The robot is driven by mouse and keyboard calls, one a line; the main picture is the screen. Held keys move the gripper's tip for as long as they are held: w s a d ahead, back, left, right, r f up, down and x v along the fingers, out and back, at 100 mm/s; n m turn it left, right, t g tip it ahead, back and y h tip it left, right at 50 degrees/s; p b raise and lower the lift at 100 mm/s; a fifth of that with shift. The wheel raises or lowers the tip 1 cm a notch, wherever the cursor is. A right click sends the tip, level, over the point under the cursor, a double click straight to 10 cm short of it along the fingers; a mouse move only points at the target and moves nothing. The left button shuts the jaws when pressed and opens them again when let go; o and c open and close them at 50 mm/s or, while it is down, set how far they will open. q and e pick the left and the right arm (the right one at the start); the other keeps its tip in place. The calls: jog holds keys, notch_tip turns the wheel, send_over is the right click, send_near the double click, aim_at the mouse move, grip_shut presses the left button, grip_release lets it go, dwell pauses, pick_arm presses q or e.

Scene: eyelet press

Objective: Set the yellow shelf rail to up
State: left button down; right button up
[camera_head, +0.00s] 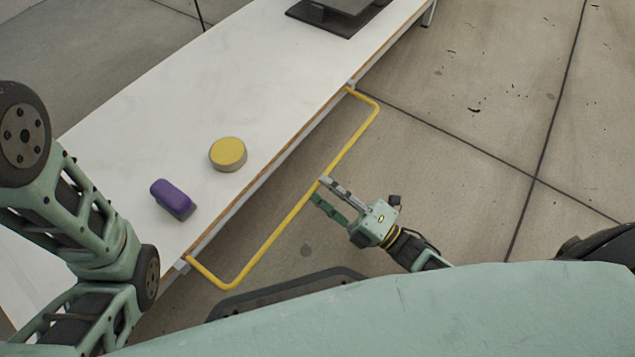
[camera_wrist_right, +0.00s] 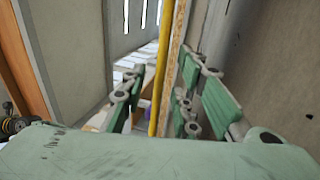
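The yellow shelf rail (camera_head: 268,241) is a U-shaped bar joined at both ends to the near long edge of the white table (camera_head: 120,130). It sticks out from that edge over the floor; its exact tilt is hard to tell from above. My right gripper (camera_head: 319,189) is at the middle of the rail's long bar, coming from the right. Its fingers are apart. In the right wrist view the yellow rail (camera_wrist_right: 167,70) runs upright in the picture between the open fingers (camera_wrist_right: 165,92). I cannot tell whether a finger touches it. My left arm shows at the left, but its gripper is out of view.
A round yellow block (camera_head: 228,154) and a purple block (camera_head: 173,199) stand on the table near the rail side. A dark object (camera_head: 338,14) is at the table's far end. The concrete floor (camera_head: 470,110) to the right is clear.

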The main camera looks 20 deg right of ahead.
jog(key=shift+b+x, duration=0.35)
jog(key=shift+x, duration=0.95)
grip_shut()
